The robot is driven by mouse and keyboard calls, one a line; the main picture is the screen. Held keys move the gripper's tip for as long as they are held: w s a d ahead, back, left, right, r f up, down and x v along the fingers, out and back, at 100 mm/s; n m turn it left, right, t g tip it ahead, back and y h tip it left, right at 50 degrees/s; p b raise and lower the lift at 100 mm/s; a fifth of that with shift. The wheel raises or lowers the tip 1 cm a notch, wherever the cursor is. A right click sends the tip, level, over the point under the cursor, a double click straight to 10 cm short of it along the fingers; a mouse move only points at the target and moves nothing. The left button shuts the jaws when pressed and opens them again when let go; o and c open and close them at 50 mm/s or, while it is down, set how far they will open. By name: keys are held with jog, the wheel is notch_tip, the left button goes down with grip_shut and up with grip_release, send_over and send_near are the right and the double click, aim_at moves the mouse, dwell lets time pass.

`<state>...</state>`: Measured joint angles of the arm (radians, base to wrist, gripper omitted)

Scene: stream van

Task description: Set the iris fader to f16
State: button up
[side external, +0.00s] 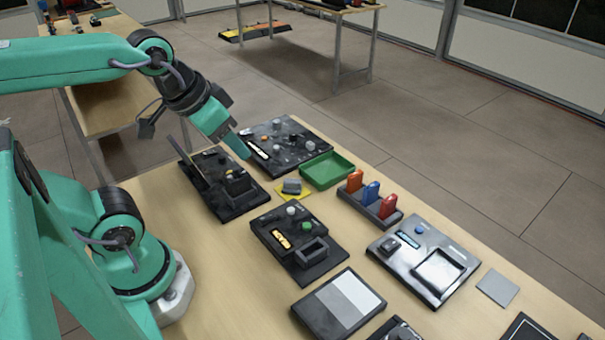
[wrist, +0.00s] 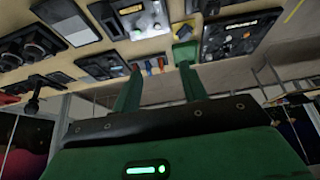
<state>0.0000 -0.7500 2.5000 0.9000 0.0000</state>
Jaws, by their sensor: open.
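My gripper (side external: 243,157) hangs over the back-left part of the table in the side view, its fingertips near a black panel (side external: 303,138) with several knobs and a pale slot-like strip (side external: 257,151). I cannot tell whether the fingers touch that panel. In the wrist view my gripper (wrist: 159,68) has its two green fingers apart with nothing held between them. The knobbed panel also shows at upper right there (wrist: 246,20). No f-number marking is readable, so I cannot tell for certain which control is the iris fader or where it is set.
A raised-lid black box (side external: 230,208) stands left of the knobbed panel; a green tray (side external: 328,169) lies at its right. Nearby are a rack with orange, blue and red pieces (side external: 383,217), a yellow-display panel (side external: 335,261) and a grey panel (side external: 402,274). Bare tabletop lies at front left.

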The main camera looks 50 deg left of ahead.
dwell(0.3)
jog(key=g, duration=0.6)
send_over(310, 143)
notch_tip(310, 143, down, 14)
jog(key=shift+d, duration=0.15)
jog(key=shift+w+f, duration=0.1)
jog(key=shift+f, duration=0.2)
jog(key=shift+f, duration=0.15)
jog(key=shift+f, duration=3.75)
